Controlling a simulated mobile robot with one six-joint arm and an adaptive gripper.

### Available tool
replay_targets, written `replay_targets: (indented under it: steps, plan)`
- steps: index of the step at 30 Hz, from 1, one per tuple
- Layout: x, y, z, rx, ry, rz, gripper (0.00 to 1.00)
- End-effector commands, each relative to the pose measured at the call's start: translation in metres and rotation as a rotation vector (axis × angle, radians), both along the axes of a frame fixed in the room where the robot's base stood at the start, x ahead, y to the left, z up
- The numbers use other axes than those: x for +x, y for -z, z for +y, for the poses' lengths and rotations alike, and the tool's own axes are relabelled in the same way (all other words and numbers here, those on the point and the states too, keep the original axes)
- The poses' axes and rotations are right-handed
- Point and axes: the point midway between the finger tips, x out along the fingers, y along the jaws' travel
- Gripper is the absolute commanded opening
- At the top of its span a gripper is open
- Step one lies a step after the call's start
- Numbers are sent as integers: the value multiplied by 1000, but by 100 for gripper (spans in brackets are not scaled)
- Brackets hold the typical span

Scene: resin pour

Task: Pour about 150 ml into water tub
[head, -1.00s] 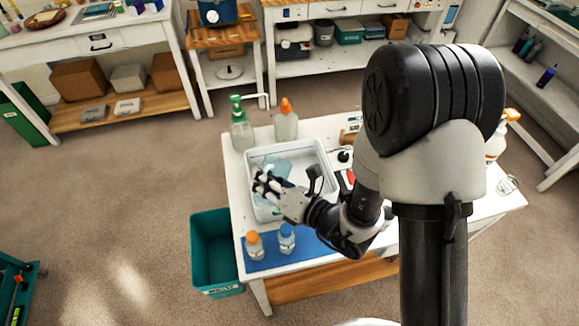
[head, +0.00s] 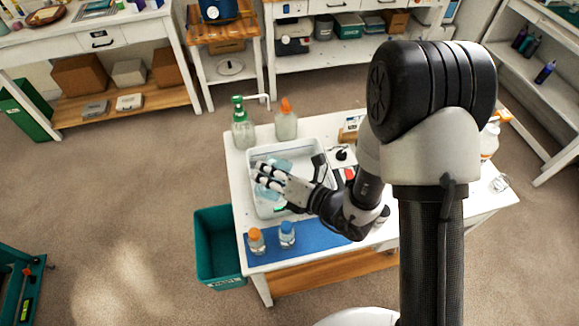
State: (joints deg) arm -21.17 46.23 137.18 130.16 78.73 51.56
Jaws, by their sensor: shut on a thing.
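The water tub (head: 256,206) is a white rectangular tub on the white table. My gripper (head: 266,178) is over the tub's left half. It is shut on a pale translucent blue container (head: 278,164), which shows just behind the fingers. The container's lower part and its exact tilt are hidden by the fingers. I cannot make out a stream or the liquid level.
Two small bottles, one orange-capped (head: 257,240) and one blue-capped (head: 287,234), stand on a blue mat (head: 318,238) in front. A green pump bottle (head: 243,128) and an orange-topped bottle (head: 286,124) stand behind the tub. A teal bin (head: 217,250) stands left of the table.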

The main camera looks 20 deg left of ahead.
Motion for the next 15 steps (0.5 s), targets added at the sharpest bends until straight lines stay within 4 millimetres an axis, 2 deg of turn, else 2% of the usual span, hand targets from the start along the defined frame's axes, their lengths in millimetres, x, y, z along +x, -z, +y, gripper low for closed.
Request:
replay_targets:
  steps: [15]
  plan:
    - [3,-1,0,6,1,34,0]
